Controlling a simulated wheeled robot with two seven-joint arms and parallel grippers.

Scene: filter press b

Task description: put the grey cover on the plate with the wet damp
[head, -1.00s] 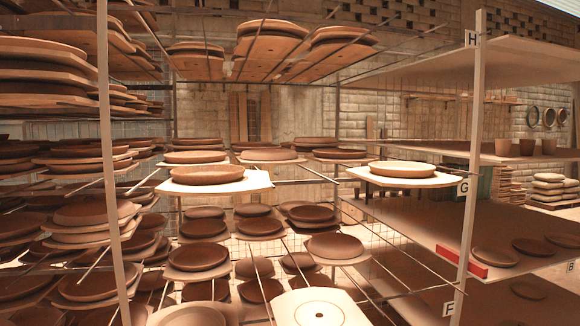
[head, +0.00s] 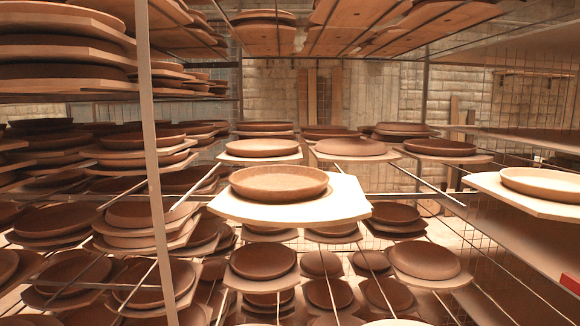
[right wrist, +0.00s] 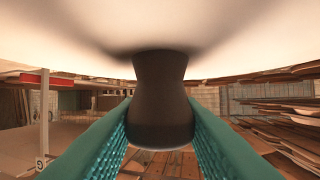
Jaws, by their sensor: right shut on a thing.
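In the right wrist view my right gripper (right wrist: 160,104) has its teal fingers shut on a dark waisted knob (right wrist: 160,82). The knob joins a broad pale disc, seemingly the grey cover (right wrist: 235,40), which fills the top of that view. In the head view only a pale sliver at the bottom edge may be the cover. A round brown plate (head: 278,183) sits on a pale board (head: 345,203) at the centre. Another plate (head: 545,184) sits on a board at the right. I cannot tell which plate is damp. My left gripper is not in view.
Racks hold many brown plates on boards, with thin rods (head: 470,222) sticking out between them. A pale upright post (head: 155,170) stands at the left. A flat shelf (head: 530,250) runs along the right. A red block (right wrist: 31,78) shows in the right wrist view.

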